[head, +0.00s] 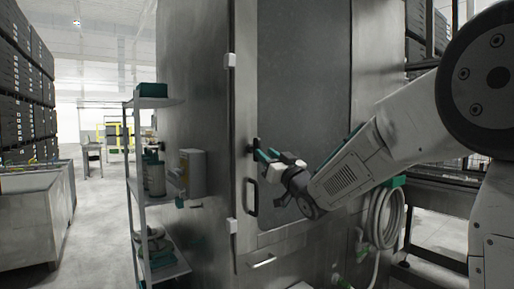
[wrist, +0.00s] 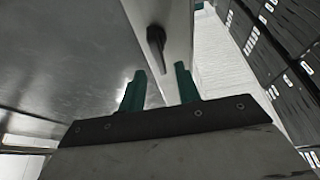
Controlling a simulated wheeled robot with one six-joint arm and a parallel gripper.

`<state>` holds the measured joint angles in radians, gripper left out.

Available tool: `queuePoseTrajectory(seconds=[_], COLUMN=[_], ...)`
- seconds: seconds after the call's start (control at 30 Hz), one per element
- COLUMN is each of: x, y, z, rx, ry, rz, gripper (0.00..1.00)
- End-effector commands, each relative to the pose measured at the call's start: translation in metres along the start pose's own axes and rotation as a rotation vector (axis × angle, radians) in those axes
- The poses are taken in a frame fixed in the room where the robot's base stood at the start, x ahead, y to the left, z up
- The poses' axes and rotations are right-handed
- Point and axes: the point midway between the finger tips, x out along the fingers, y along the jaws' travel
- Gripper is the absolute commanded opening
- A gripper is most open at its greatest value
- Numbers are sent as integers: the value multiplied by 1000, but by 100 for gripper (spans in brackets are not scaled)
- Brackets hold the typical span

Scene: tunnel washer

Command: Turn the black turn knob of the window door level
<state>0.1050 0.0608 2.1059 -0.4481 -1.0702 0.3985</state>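The black turn knob (wrist: 156,38) shows in the wrist view on the metal edge of the window door, just beyond my fingertips. Its lever hangs roughly along the line between the fingers. In the head view the knob (head: 254,145) is a small dark shape at the door's left edge, partly hidden by my gripper. The window door (head: 305,60) is a tall steel panel with a grey pane and appears shut. My gripper (wrist: 160,80) has two green fingers spread apart with nothing between them. In the head view my gripper (head: 263,156) is close to the knob; contact cannot be told.
A shelf rack (head: 140,190) with bottles stands left. A coiled hose (head: 386,215) hangs right. The floor at left is open.

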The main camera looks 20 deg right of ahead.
Motion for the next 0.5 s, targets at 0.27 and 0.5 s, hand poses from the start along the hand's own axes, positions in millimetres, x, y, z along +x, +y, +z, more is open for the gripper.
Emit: queuePoseTrajectory(seconds=[0.27,0.5], x=[44,59], y=[0,0], z=[1,0], rx=[0,0], ry=[-1,-1], rz=[1,2], gripper=[33,33])
